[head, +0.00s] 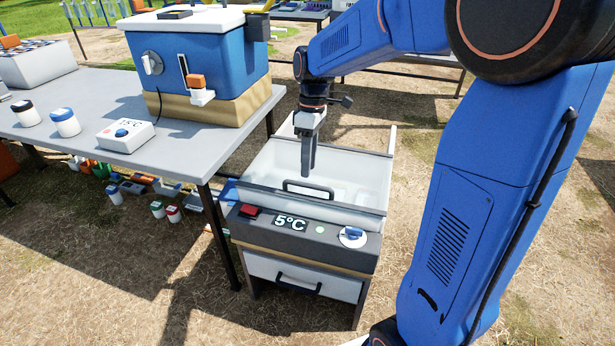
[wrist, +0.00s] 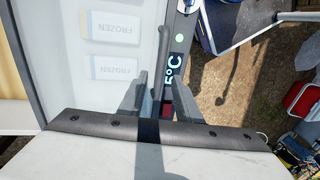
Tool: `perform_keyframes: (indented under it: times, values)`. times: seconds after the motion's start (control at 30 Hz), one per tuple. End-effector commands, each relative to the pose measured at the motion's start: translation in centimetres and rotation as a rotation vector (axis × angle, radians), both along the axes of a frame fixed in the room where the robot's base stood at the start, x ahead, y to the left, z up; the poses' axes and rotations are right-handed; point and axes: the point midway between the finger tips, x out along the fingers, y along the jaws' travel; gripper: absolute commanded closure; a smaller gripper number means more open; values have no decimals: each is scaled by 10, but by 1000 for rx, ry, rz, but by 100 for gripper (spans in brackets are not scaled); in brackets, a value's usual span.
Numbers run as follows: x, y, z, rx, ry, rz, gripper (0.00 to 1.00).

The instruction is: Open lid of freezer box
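The freezer box (head: 300,232) stands on the ground right of the table, with a "5°C" display on its dark front panel. Its clear lid (head: 345,165) has a dark handle (head: 308,188) near the front edge; the lid looks shut. Pale packs marked FROZEN (wrist: 113,67) show through it in the wrist view. My gripper (head: 308,172) points down just above and behind the handle in the head view. In the wrist view my gripper (wrist: 163,95) has its two fingers apart, over the edge between lid and panel. I cannot tell whether the fingers touch the handle.
The grey table (head: 180,100) on the left holds a blue cooler (head: 205,60), a small white control box (head: 124,135) and lidded jars (head: 65,122). More items lie below it. A drawer (head: 303,277) sits under the panel. Ground at front left is clear.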

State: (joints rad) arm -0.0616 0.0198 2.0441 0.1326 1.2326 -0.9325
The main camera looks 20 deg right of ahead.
Motion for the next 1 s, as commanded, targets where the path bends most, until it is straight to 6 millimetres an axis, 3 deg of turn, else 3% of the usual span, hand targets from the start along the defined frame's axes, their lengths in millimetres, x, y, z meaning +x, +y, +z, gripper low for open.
perform_keyframes:
  times: [0.1, 0.3, 0.7, 0.83, 1.0]
  values:
    - [-4, 2, -19, 0, 3, 0, 69]
    - [-6, 5, -38, 1, 1, 0, 69]
    - [-7, 5, -45, 0, 0, 0, 69]
    - [-7, 5, -45, 0, 0, 0, 98]
    - [-7, 5, -44, 0, 0, 0, 100]
